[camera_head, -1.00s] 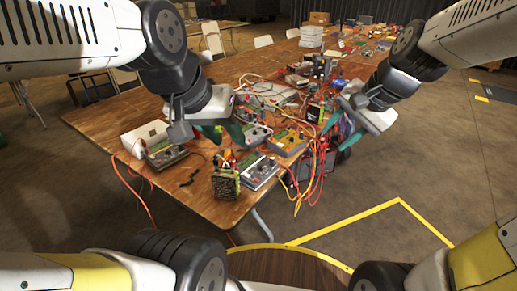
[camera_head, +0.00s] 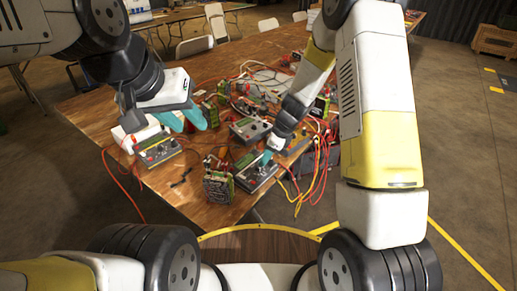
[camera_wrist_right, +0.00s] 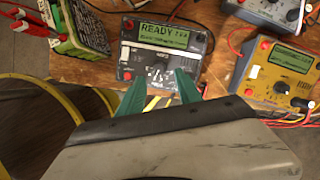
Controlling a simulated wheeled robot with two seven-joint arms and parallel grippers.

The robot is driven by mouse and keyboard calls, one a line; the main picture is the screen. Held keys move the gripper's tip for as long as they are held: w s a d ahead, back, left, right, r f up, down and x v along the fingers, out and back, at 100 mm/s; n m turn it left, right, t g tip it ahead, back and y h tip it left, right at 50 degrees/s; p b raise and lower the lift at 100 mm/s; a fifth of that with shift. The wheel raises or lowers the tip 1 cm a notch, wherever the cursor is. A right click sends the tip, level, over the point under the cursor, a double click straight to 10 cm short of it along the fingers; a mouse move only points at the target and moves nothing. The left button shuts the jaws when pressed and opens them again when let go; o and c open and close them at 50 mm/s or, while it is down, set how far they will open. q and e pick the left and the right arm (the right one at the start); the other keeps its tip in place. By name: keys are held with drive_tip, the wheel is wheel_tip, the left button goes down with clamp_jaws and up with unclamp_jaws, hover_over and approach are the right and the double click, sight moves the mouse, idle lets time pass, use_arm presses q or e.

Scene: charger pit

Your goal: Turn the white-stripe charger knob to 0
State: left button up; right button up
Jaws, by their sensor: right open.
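A dark grey charger (camera_head: 255,176) with a lit green screen reading READY lies at the table's near edge. In the head view my right gripper (camera_head: 266,158) is over this charger. My left gripper (camera_head: 184,119) is open and empty above the table's left part.
A yellow charger (camera_wrist_right: 283,80) stands right of the dark one, with red and yellow cables by it. A green-sided battery pack (camera_head: 218,182) stands close on the left. Another charger (camera_head: 158,150) is at the table's left. Bare wood (camera_head: 205,205) shows at the front.

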sight(258, 168)
drive_tip(key=shift+x, duration=2.7)
clamp_jaws()
